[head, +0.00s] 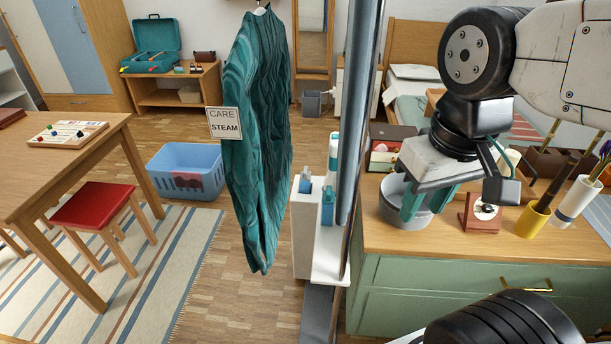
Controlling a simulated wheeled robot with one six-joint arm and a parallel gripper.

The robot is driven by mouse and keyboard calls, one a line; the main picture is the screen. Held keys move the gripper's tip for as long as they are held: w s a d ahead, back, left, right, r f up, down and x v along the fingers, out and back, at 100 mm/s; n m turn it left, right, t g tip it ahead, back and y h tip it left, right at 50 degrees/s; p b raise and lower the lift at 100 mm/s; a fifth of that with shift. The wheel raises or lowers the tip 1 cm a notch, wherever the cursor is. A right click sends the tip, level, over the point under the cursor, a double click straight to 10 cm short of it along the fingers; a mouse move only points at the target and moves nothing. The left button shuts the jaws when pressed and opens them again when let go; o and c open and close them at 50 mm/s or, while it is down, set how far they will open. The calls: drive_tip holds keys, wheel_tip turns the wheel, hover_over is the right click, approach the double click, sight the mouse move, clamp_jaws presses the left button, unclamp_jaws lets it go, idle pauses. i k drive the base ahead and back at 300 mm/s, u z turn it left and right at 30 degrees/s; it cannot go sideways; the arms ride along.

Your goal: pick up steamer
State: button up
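A slim white and teal upright object (333,158), which looks like the steamer, stands at a white holder (330,255) in the middle of the head view. The holder and a grey-blue pole (357,120) beside it hide part of its surroundings. My gripper (427,202) is to the right of it, apart from it, pointing down above the cabinet top. Its teal fingers appear spread, with no object seen between them, in front of a grey bowl (392,210).
A teal garment (258,140) with a "CARE STEAM" sign (224,123) hangs left of the holder. The cabinet (440,275) bears a small framed stand (481,213), a yellow cup (532,221) and boxes. A blue basket (186,160) and red stool (95,204) stand left.

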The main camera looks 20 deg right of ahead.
sight(330, 178)
drive_tip(key=u, duration=1.65)
drive_tip(key=i, duration=3.05)
drive_tip(key=z, duration=2.35)
drive_tip(key=i, duration=0.95)
drive_tip(key=z, duration=1.3)
